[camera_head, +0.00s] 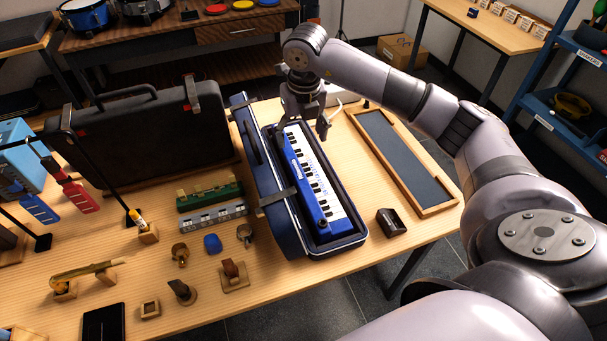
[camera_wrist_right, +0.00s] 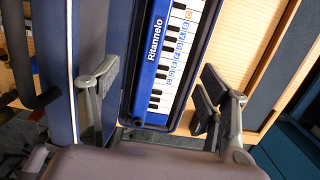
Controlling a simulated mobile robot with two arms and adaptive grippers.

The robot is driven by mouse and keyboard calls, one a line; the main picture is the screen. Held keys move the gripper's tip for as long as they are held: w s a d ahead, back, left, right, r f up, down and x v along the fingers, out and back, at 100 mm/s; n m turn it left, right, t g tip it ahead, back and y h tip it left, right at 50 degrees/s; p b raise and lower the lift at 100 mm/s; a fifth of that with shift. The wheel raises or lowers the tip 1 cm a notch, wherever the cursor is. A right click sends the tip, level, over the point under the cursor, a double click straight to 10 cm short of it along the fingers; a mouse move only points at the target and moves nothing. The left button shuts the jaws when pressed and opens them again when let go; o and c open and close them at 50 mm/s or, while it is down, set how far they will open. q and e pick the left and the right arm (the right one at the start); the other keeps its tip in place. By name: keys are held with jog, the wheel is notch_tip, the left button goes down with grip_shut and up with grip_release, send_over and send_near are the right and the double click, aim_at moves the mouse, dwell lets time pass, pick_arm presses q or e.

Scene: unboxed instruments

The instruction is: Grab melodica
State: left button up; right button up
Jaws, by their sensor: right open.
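The blue melodica (camera_head: 305,178), with black and white keys, lies in an open blue case (camera_head: 344,243) on the wooden table. It also shows in the right wrist view (camera_wrist_right: 160,55), with the name "Ritannelo" on its body. My right gripper (camera_head: 308,125) is open and empty above the far end of the case. In the right wrist view the two fingers of the right gripper (camera_wrist_right: 155,95) are spread wide, one on either side of the melodica and case. I cannot tell its exact height above them. My left gripper is not in view.
A large black case (camera_head: 150,135) stands left of the blue case. A wood-framed dark tray (camera_head: 400,160) lies to the right, with a small dark box (camera_head: 391,222) nearer. Harmonicas (camera_head: 212,217) and several small items lie to the left.

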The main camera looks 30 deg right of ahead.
jog(key=p, duration=0.1)
send_over(301, 168)
jog(key=f, duration=0.7)
jog(key=shift+s+a+f, duration=0.1)
jog(key=shift+s+a, duration=0.15)
jog(key=f, duration=0.1)
jog(key=f+p, duration=0.1)
jog(key=f, duration=0.2)
jog(key=shift+w+d+f+p, duration=0.1)
jog(key=shift+d+f+p, duration=0.15)
jog(key=shift+f+p, duration=0.1)
jog(key=shift+f, duration=0.45)
grip_shut()
jog(key=shift+w+r, duration=0.1)
jog(key=shift+r, duration=0.05)
